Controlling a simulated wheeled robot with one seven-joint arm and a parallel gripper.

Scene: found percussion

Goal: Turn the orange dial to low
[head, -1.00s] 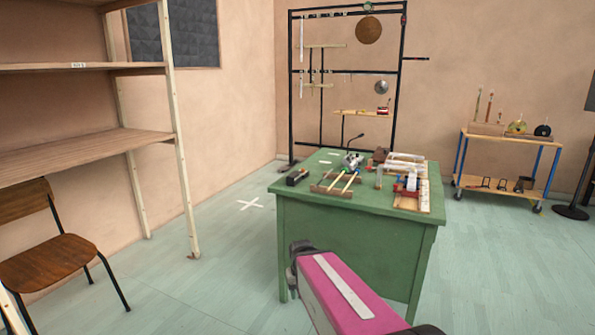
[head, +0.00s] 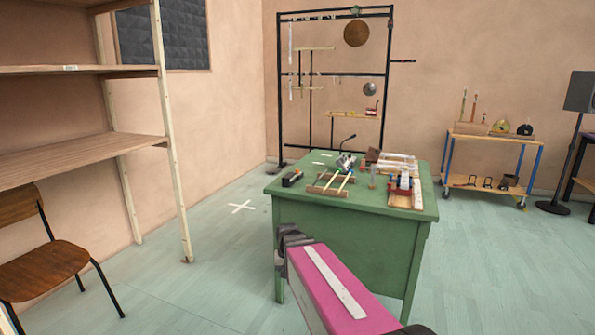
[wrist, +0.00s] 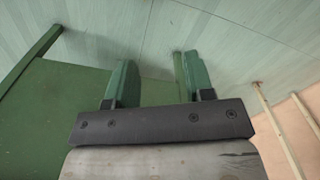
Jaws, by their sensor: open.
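I cannot make out an orange dial with certainty in either view; the items on the green desk (head: 350,240) are too small to tell. A small dark box (head: 293,179) lies at the desk's left side, and a grey metal device (head: 345,162) stands near the back. My gripper, at the end of my pink arm link, is in front of the desk's near left side in the head view. In the wrist view my gripper (wrist: 158,78) is open, its two fingers apart with nothing between them. The green desk also shows in the wrist view (wrist: 60,120).
A wooden frame with sticks (head: 330,184) and a wooden board (head: 404,200) lie on the desk. A black rack (head: 280,110) stands behind it. A shelf (head: 90,158) and a chair (head: 45,268) are left, a trolley (head: 490,138) right. Floor beside the desk is clear.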

